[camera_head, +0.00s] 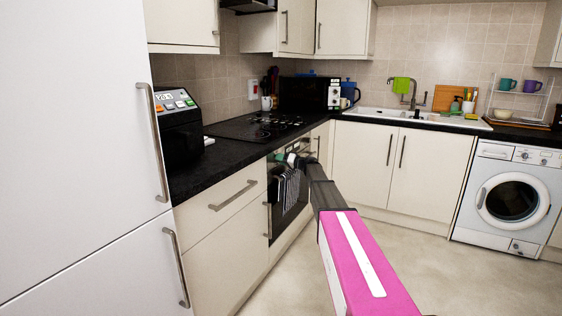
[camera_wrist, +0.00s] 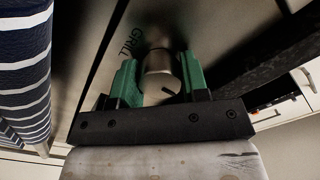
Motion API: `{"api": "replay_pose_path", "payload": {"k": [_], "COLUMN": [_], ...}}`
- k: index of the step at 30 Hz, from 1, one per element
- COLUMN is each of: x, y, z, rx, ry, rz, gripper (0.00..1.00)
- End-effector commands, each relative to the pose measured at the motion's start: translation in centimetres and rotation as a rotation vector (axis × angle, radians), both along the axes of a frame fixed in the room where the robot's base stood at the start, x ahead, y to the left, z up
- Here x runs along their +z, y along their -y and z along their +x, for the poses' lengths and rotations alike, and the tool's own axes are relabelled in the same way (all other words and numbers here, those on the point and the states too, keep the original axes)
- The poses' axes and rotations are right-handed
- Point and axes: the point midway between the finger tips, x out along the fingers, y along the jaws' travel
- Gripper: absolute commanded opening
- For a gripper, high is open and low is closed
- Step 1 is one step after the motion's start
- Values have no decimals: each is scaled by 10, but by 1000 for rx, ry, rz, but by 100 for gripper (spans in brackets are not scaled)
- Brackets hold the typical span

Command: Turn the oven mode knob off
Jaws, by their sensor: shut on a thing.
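A round metal knob (camera_wrist: 158,62) on the oven's front panel shows in the wrist view, with the word GRILL printed beside it. My gripper (camera_wrist: 159,72) has its two green fingers on either side of the knob and is shut on it. A small dark mark shows on the knob's near side. In the head view my gripper (camera_head: 293,159) is at the upper front of the oven (camera_head: 302,178), under the counter. There the knob is too small and too covered to make out.
A striped towel (camera_head: 287,190) hangs on the oven front, close to my gripper; it also shows at the left of the wrist view (camera_wrist: 24,75). The hob (camera_head: 255,127) and dark counter (camera_head: 225,167) lie above. The floor (camera_head: 400,240) on the right is clear.

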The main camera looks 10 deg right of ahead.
Motion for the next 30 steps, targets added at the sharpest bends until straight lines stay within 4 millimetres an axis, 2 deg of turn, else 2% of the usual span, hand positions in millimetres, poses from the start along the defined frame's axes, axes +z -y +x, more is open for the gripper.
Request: {"api": "replay_pose_path", "payload": {"k": [9,23,24,26,30], "x": [-1,-2,-2,-1,-1], "y": [0,0,0,0,0], "z": [-1,-1,-1,-1,-1], "rx": [1,1,1,1,1], "ry": [74,84,84,84,84], "rz": [-56,-65,-65,-63,-63], "gripper": [18,18,48,67,67]}}
